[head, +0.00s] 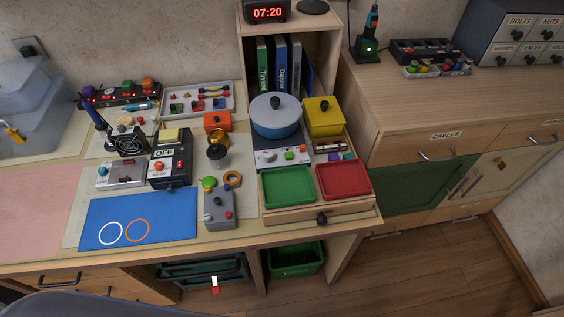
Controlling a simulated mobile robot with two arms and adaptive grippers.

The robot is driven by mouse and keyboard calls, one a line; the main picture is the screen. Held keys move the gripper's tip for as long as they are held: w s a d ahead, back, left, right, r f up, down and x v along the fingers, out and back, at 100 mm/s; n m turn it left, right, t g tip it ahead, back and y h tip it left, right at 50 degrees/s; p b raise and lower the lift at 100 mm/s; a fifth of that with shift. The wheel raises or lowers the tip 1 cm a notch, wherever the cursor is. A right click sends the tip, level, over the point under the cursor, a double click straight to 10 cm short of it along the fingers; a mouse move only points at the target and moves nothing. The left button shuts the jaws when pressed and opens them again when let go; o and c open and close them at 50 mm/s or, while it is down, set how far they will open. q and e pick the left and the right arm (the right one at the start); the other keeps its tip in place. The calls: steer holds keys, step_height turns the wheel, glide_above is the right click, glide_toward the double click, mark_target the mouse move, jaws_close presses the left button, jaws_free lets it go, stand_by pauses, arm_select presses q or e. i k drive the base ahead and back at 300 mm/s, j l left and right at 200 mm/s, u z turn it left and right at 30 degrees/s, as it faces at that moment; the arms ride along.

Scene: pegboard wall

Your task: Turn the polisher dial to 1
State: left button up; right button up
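I cannot tell for sure which device is the polisher. A round blue drum (276,116) with a lid and black knob sits at the back of the bench. Beneath its front is a light control panel (283,157) with a pale knob, a green button and an orange-red button. The dial's markings are too small to read. Other devices with knobs are a grey box (219,209) with a red knob, a silver box (122,174) and a black box (170,161) with an OFF label. Neither of my grippers is in view.
Green (288,186) and red (344,181) trays stand in front of the panel. A yellow pot (323,117) stands right of the drum, books (280,66) behind it. A blue mat (138,220) with two rings lies front left. The pink mat (35,215) is clear.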

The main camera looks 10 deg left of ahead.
mark_target(269, 155)
steer(key=k+l+u, duration=0.1)
steer(key=u, duration=0.25)
steer(key=k+l+u, duration=0.1)
steer(key=l+u, duration=0.25)
steer(key=k+l+u, duration=0.1)
steer(key=u, duration=0.25)
